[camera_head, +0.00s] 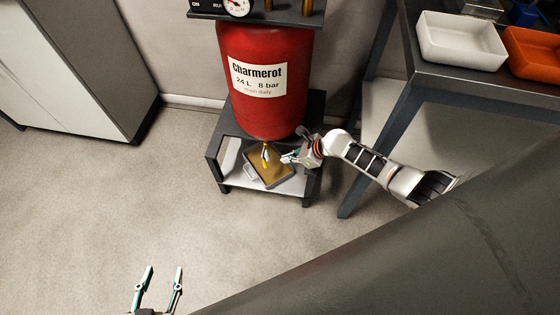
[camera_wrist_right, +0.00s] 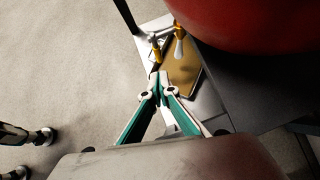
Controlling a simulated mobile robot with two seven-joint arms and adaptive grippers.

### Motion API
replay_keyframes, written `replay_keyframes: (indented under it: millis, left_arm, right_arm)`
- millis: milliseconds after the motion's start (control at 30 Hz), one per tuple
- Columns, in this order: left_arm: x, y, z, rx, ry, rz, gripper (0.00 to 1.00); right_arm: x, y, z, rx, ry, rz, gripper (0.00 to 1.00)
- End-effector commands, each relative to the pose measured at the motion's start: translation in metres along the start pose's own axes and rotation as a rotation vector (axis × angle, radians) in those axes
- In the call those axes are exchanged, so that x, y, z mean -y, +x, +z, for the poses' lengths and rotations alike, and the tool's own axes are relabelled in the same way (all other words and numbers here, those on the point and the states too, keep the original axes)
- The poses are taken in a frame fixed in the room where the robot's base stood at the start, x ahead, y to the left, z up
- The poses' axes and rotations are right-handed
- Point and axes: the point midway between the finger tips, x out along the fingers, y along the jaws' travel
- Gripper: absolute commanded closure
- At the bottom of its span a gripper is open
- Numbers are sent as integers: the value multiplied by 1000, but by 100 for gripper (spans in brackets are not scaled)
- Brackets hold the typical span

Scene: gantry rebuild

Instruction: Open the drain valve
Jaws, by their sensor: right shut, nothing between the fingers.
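The drain valve (camera_head: 266,152) is a small brass fitting with a pale lever under the red tank (camera_head: 265,100), above a shallow tray (camera_head: 270,177) holding brown liquid. In the right wrist view the valve (camera_wrist_right: 180,48) hangs beneath the tank, just beyond my fingertips. My right gripper (camera_head: 287,157) reaches in from the right, close beside the valve. Its fingers (camera_wrist_right: 158,84) are shut together with nothing between them; they look apart from the valve. My left gripper (camera_head: 164,270) is open and empty over the floor at lower left, far from the tank.
The tank stands on a dark frame (camera_head: 217,150) with a pale lower shelf. A workbench (camera_head: 410,92) with a white bin (camera_head: 461,42) and an orange bin (camera_head: 535,55) stands at right. A grey cabinet (camera_head: 100,60) stands at left. Floor in front is clear.

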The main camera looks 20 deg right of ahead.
Motion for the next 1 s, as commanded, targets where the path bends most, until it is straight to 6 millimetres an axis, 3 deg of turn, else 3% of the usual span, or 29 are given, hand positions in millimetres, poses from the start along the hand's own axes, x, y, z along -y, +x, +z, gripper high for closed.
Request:
replay_keyframes:
  millis: [167,500,700,1000]
  left_arm:
    - [-8,4,13,16,-7,16,60]
    - [-30,12,-18,-69,-89,53,60]
    - [-33,12,-31,-99,-115,59,60]
    - [-33,12,-36,-110,-119,59,60]
  right_arm:
    - [-8,33,-13,-11,4,12,100]
    - [-8,85,-13,-11,2,9,100]
    - [-4,97,-7,-6,-3,4,100]
    - [-2,97,-1,0,-6,1,100]
